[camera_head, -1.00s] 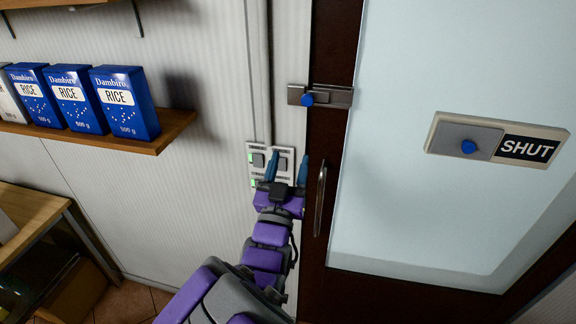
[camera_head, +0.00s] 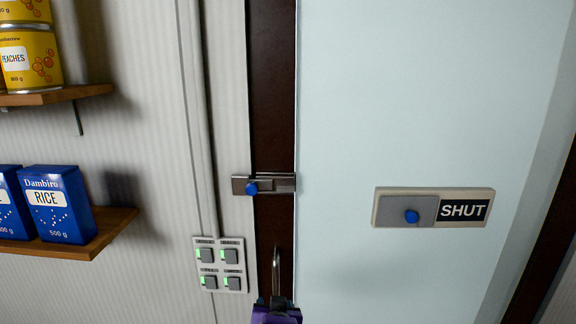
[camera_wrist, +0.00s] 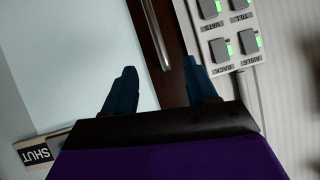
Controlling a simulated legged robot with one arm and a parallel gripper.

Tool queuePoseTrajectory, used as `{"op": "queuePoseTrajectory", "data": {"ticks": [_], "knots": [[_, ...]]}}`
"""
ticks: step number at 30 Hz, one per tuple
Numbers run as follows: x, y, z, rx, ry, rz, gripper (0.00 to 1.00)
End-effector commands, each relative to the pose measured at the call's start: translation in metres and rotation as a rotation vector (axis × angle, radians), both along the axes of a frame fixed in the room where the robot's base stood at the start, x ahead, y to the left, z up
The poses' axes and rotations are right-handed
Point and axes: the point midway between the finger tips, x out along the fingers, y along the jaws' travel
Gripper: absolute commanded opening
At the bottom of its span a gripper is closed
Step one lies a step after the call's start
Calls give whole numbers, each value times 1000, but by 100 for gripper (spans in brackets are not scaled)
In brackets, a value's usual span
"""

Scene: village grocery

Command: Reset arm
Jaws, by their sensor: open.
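My gripper (camera_head: 277,304) shows at the bottom edge of the head view, in front of the dark door frame, just below and right of the switch panel (camera_head: 221,265). In the wrist view my gripper (camera_wrist: 160,70) is open, its two dark blue fingers apart with nothing between them. The rest of my arm is out of the head view. The panel carries several grey switches with green lights and also shows at the top right of the wrist view (camera_wrist: 226,45).
A door with a pale pane (camera_head: 340,110), a vertical handle (camera_head: 276,272) and a latch with a blue knob (camera_head: 252,188) stands ahead. A SHUT sign (camera_head: 463,211) is on the pane. Shelves at left hold rice boxes (camera_head: 58,205) and peach cans (camera_head: 28,58).

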Motion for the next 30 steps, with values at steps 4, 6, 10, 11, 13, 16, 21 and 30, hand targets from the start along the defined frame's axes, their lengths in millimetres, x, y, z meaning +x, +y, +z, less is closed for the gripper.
{"op": "queuePoseTrajectory", "data": {"ticks": [4, 6, 10, 11, 13, 16, 21, 30], "knots": [[-36, -21, -22, 16, 213, 40, 57], [-57, -31, -31, 13, 312, 61, 57], [-103, -53, -43, 2, 495, 94, 57], [-114, -59, -46, -4, 536, 102, 57], [-142, -74, -49, -17, 629, 113, 57], [-185, -96, -53, -41, 768, 123, 57], [-259, -135, -54, -87, 990, 116, 57], [-331, -170, -47, -132, 1194, 83, 57]]}}
